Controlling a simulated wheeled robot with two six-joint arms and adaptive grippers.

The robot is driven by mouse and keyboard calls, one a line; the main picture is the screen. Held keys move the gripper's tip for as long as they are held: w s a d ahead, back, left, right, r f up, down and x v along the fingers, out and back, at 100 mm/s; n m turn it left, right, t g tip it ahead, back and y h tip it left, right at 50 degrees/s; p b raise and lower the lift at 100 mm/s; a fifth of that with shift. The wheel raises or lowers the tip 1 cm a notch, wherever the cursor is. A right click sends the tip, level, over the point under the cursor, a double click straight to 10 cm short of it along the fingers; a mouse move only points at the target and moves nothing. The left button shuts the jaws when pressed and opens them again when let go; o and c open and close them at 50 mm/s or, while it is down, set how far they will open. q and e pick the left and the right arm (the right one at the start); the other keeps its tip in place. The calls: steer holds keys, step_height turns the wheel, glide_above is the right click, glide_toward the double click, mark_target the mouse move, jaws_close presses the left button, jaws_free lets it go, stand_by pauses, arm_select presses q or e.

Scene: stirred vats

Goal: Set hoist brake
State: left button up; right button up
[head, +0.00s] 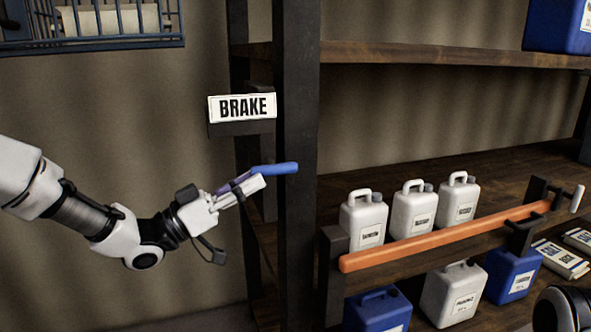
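The BRAKE sign (242,107) is a white plate with black letters on a dark block beside the dark shelf post. Below it a blue brake handle (277,169) sticks out to the right, roughly level, in front of the post. My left gripper (250,186) reaches in from the left, with its pale fingers right at the handle's left end. They overlap it in the picture; whether they touch or grip it is unclear. The lever's mounting is mostly hidden behind the gripper.
An orange bar (445,237) slants across the lower shelf front, before several white jugs (413,211). Blue jugs (378,309) stand below. A blue wire basket (90,22) hangs at upper left. The wall between basket and arm is clear.

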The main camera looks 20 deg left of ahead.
mark_target(283, 164)
arm_select(q)
steer(key=p+x, duration=0.1)
steer(key=x, duration=0.6)
steer(key=shift+d, duration=0.15)
jaws_close()
